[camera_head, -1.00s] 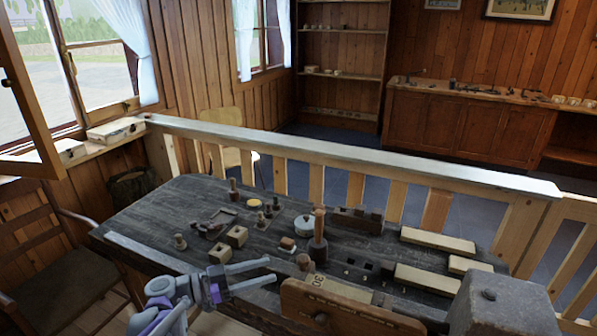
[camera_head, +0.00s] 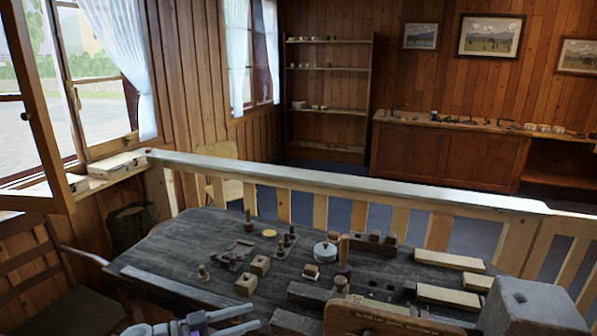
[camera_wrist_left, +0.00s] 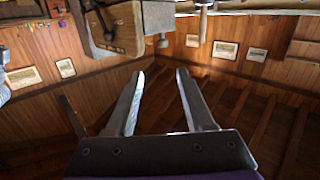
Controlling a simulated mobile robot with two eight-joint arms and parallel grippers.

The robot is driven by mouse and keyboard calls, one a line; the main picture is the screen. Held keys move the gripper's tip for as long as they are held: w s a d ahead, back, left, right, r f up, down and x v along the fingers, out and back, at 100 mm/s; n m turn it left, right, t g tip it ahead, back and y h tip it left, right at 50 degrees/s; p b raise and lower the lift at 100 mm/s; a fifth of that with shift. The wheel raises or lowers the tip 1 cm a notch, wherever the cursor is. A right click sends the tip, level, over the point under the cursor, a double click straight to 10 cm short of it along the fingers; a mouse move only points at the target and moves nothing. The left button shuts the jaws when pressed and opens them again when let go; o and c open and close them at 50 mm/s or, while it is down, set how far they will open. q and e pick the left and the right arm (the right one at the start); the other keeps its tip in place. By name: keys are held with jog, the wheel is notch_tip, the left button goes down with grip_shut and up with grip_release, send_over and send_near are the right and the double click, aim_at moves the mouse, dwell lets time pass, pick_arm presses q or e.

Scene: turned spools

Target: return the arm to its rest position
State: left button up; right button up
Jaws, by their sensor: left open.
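My left gripper (camera_head: 257,318) shows at the bottom edge of the head view, left of centre. Its two pale fingers point right, apart, with nothing between them, near the front edge of the dark workbench (camera_head: 190,287). The rest of the left arm is mostly cut off by the frame. In the left wrist view the open fingers (camera_wrist_left: 158,74) are also empty, with wood-panelled walls beyond them. My right gripper is in neither view.
Small turned pieces, blocks and a white round pot (camera_head: 325,252) stand on the bench. A wooden block (camera_head: 375,317) and a grey block (camera_head: 530,308) stand at the near right. A railing (camera_head: 350,184) runs behind. A chair (camera_head: 60,270) stands left.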

pick_arm(q)
jog(key=s+d+f+n+g+y+p, duration=0.1)
jog(key=s+d+f+n+y, duration=0.15)
jog(key=s, duration=0.35)
jog(key=s+d+f+n+g+y, duration=0.1)
jog(key=s+d+n+g+y, duration=0.15)
jog(key=s+y, duration=0.2)
jog(key=s+a+f+n+y+p, duration=0.1)
jog(key=s+a+f+n+y, duration=0.1)
jog(key=s, duration=0.5)
jog(key=s+a+f+n+t+y+p, duration=0.1)
jog(key=s+a+f+n+y, duration=0.1)
jog(key=s+a+n+y, duration=0.3)
jog(key=s+a+y, duration=0.2)
jog(key=s, duration=0.1)
jog(key=shift+s+a+f+n, duration=0.2)
jog(key=shift+a+n, duration=0.1)
jog(key=shift+a, duration=0.05)
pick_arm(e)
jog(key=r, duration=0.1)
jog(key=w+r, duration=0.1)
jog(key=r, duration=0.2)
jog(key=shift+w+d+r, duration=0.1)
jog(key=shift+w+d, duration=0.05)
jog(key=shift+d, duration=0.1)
pick_arm(q)
jog(key=shift+t, duration=0.25)
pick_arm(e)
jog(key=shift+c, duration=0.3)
